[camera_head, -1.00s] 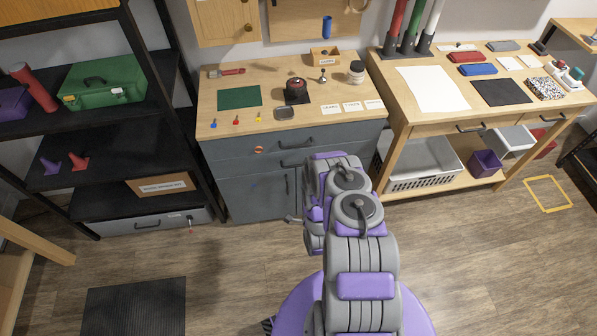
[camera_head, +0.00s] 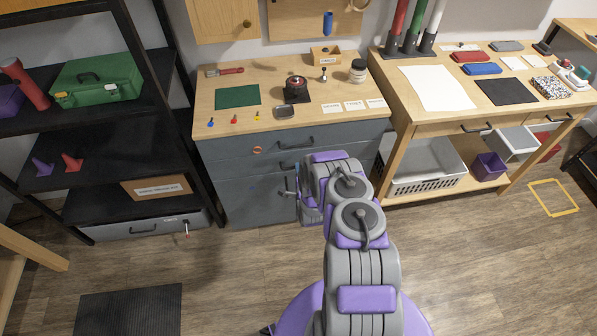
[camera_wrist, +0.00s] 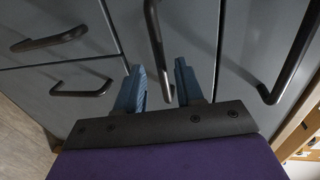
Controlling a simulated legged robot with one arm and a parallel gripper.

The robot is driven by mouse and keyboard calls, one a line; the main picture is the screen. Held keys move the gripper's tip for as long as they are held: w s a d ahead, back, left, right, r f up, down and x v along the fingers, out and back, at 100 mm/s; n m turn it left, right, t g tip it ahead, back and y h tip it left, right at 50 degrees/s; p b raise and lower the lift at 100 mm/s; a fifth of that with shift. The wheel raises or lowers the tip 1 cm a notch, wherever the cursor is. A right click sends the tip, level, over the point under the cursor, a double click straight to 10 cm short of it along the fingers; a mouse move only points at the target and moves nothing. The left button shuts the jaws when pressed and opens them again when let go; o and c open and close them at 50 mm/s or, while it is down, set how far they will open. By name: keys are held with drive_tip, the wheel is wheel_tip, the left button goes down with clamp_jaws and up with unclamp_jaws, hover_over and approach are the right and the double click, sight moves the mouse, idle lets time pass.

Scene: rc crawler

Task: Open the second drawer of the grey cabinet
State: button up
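The grey cabinet (camera_head: 225,152) stands under a wooden top, ahead of me. Its drawers look closed. The upper drawer handle (camera_head: 297,143) is clear of my arm. The second drawer's handle (camera_head: 289,166) is just below it, partly beside my arm. In the wrist view, which is turned sideways, the second drawer's dark handle (camera_wrist: 155,40) runs between the blue fingers of my gripper (camera_wrist: 158,72). The fingers are apart, one on each side of the handle. I cannot tell whether they touch it. The upper drawer handle (camera_wrist: 290,60) lies to the right there.
Cabinet door handles (camera_wrist: 50,40) lie left in the wrist view. A black shelf (camera_head: 100,150) stands left of the cabinet, and a wooden workbench (camera_head: 420,118) stands right. The wooden floor before the cabinet is clear, apart from a dark mat (camera_head: 130,310).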

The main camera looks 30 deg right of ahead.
drive_tip(key=shift+x, duration=0.8)
clamp_jaws()
drive_tip(key=shift+s, duration=0.1)
